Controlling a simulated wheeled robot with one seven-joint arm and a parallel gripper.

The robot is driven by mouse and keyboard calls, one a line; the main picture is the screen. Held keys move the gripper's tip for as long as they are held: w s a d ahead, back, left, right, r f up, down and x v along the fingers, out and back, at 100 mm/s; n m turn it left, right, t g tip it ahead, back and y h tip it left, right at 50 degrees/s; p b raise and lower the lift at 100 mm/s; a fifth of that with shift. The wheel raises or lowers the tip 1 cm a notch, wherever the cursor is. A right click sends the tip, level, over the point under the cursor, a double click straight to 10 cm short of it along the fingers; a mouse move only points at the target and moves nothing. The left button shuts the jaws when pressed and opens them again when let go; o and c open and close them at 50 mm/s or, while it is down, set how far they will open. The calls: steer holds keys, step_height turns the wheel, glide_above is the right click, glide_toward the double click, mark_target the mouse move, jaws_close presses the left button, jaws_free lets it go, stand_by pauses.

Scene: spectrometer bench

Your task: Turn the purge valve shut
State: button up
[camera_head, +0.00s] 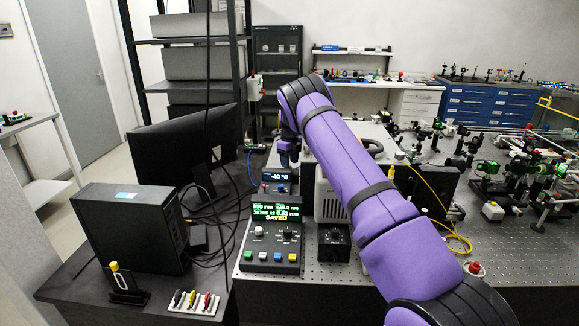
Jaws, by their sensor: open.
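A small pale fitting (255,88) with a red part is on or in front of the dark rack post, left of my wrist. It may be the purge valve, but it is too small to be sure or to read its handle position. My gripper (286,162) points down at the end of my purple arm, above and behind the instrument console. It is open, and I see nothing held in it. It is apart from the pale fitting in the picture. My arm hides part of the bench behind it.
The console (272,236) has lit displays, one reading "SAVED". A black knob box (334,243) stands to its right. A monitor (185,150) and black computer case (131,228) are at left. Optics (500,170) crowd the right bench. Loose cables hang by the rack.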

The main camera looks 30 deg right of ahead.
steer(key=shift+f, duration=1.1)
jaws_close()
steer(key=shift+n, duration=0.4)
steer(key=n, duration=0.5)
steer(key=shift+n, duration=0.3)
steer(key=n, duration=0.5)
steer(key=shift+n, duration=0.3)
